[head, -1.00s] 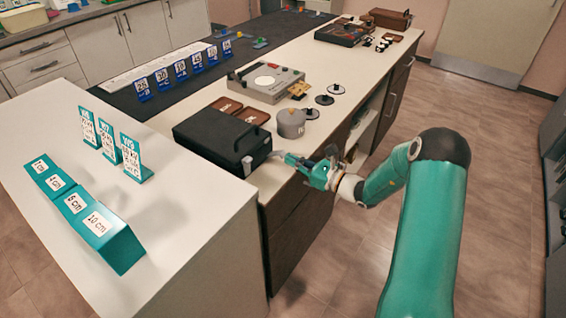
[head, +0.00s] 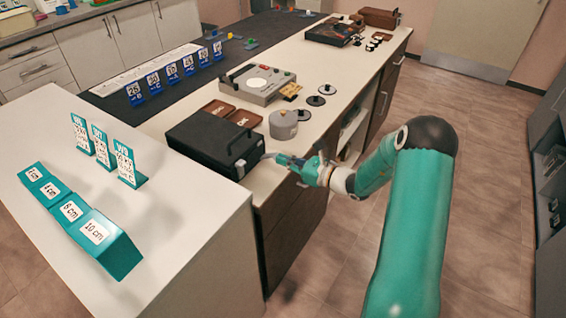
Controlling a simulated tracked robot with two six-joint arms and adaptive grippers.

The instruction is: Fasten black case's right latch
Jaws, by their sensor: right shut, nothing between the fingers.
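The black case (head: 205,138) lies closed on the white counter, its handle side facing right and toward the front edge. A light grey latch (head: 240,170) shows on that side, near the corner closest to me. The other latch is hard to make out. My right gripper (head: 270,156) is shut and empty, beside the case's handle side, with its tips close to the case's far front corner. I cannot tell whether the tips touch the case. My left gripper is not in view.
A grey round pot (head: 283,124), brown trays (head: 243,119) and black discs (head: 306,115) stand just behind the case. A grey device (head: 258,85) is farther back. Teal size blocks (head: 80,220) and label stands (head: 124,160) are on the near counter. Open floor lies right.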

